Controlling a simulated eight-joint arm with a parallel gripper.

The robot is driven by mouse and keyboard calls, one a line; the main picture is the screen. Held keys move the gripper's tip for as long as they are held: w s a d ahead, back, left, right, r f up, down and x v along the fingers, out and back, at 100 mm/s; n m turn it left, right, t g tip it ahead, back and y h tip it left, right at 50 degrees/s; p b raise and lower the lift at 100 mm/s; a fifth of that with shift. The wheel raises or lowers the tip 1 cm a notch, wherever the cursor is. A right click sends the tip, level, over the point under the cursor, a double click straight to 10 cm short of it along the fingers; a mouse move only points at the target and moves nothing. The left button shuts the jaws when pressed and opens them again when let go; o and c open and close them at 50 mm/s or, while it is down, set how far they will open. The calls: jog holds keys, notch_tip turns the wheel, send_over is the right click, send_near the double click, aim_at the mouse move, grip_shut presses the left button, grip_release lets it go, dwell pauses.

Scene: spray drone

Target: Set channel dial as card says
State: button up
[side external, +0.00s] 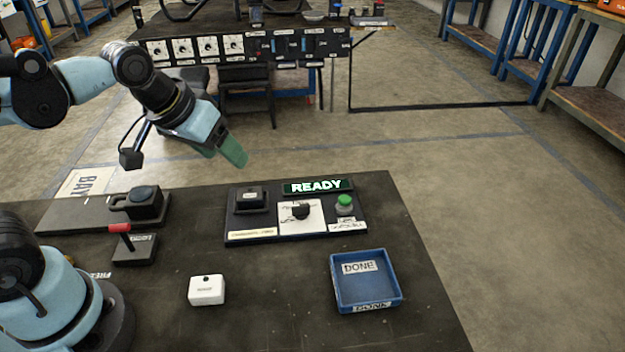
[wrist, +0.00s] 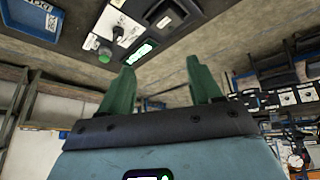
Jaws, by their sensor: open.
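The channel dial, a black knob (side external: 301,211) on a white plate (side external: 312,222), sits on a dark panel on the table. In the wrist view the knob (wrist: 120,34) shows near the top. The pointer's setting is too small to read. A pale card-like label (side external: 252,232) lies at the panel's front left; its text is not legible. My gripper (side external: 224,148) is raised above and behind the panel's left side, clear of it. In the wrist view its green fingers (wrist: 158,85) are apart with nothing between them.
The panel also bears a green button (side external: 345,203), a lit READY display (side external: 318,186) and a black block (side external: 251,199). A blue DONE tray (side external: 338,298), a white box (side external: 207,290), a red-handled lever (side external: 122,229) and a black device (side external: 143,203) stand around it.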

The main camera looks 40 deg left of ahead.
jog(key=w+d+r+n+g, duration=0.1)
jog(key=w+d+n+g, duration=0.2)
jog(key=w+d+n, duration=0.15)
jog(key=n+g, duration=0.3)
send_near(301, 205)
notch_tip(301, 205, down, 9)
jog(key=shift+s+d+f, duration=0.1)
jog(key=shift+d, duration=0.05)
dwell(0.3)
jog(key=c, duration=1)
jog(key=shift+c, duration=0.2)
